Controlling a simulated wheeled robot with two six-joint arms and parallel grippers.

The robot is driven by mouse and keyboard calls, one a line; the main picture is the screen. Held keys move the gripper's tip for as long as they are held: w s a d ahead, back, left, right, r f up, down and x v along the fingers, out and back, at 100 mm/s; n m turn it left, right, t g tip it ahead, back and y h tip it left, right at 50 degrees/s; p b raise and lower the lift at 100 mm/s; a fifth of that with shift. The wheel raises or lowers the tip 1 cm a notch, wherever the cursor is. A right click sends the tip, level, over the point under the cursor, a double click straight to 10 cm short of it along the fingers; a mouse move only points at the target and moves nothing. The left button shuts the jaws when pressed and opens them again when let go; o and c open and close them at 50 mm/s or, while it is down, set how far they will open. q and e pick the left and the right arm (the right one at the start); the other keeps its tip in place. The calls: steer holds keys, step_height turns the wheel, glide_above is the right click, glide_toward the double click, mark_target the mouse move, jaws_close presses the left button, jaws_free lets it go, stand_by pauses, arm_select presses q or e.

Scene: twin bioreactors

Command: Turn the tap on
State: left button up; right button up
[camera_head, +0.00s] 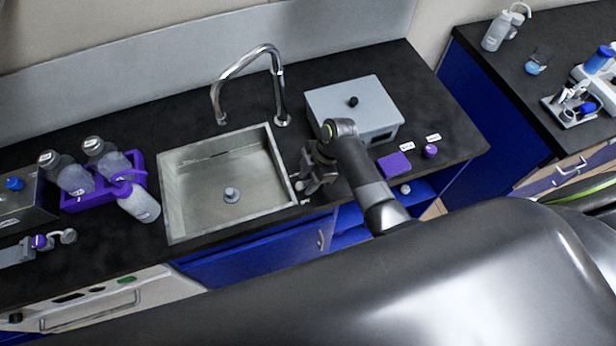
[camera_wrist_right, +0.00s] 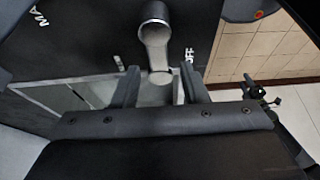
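A chrome gooseneck tap spout (camera_head: 248,66) rises behind the steel sink (camera_head: 228,178) in the head view. My right gripper (camera_head: 306,180) is low at the sink's right edge. In the right wrist view, its two fingers (camera_wrist_right: 159,75) are apart. A chrome tap lever (camera_wrist_right: 155,47) with a round end shows between and beyond the fingertips; I cannot tell whether they touch it. An "OFF" label (camera_wrist_right: 187,57) is beside the lever. The lever is not clear in the head view, where my gripper covers that area. My left gripper is not in view.
A grey box (camera_head: 352,100) stands behind my right gripper, and a purple box (camera_head: 393,165) lies to its right. A purple rack (camera_head: 98,190) with bottles is left of the sink. The dark worktop (camera_head: 430,115) has bare room at the right.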

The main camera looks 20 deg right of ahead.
jaws_close()
stand_by(0.3)
steer(key=shift+w, duration=0.1)
